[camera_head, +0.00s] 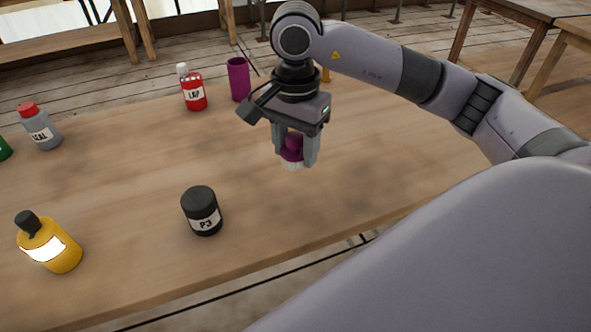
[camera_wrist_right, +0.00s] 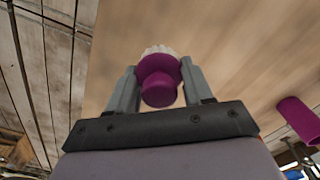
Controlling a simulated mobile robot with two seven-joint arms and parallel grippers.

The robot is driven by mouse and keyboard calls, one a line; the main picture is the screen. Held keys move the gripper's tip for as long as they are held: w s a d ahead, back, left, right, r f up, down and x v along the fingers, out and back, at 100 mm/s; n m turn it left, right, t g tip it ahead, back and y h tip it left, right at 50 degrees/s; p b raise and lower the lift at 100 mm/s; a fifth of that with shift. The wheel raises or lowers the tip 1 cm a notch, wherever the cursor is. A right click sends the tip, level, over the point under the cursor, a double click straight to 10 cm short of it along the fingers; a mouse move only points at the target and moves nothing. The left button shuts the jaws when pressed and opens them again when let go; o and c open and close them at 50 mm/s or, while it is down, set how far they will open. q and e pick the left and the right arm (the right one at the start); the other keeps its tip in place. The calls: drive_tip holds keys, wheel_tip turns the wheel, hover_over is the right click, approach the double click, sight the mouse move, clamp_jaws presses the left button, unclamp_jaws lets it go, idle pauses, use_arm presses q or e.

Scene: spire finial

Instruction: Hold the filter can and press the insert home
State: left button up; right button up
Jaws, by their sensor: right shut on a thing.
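My right gripper (camera_head: 295,161) is shut on a purple insert (camera_head: 291,147) with a pale, ridged lower end. The wrist view shows the purple insert (camera_wrist_right: 159,82) between the two fingers, its pale end pointing away from the wrist. The insert is over bare table; its exact height is unclear. A black can marked P3 (camera_head: 202,211) stands upright on the table, left of and nearer than the gripper, apart from it. A purple cylinder (camera_head: 238,79) stands behind the gripper to the left. Labels do not settle which of these is the filter can. My left gripper is out of view.
On the wooden table (camera_head: 120,160) stand a red bottle (camera_head: 193,92), a grey bottle with red cap (camera_head: 41,130), a yellow bottle (camera_head: 52,247) and a green thing (camera_head: 4,150) cut off at the left edge. The table between the P3 can and the gripper is clear.

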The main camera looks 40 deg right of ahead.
sight(296, 135)
wheel_tip(296, 135, up, 10)
drive_tip(key=shift+f+p, duration=0.2)
drive_tip(key=shift+p, duration=0.5)
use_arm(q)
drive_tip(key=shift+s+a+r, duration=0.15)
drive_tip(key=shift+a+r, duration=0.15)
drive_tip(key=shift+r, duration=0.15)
use_arm(e)
drive_tip(key=shift+r, duration=0.65)
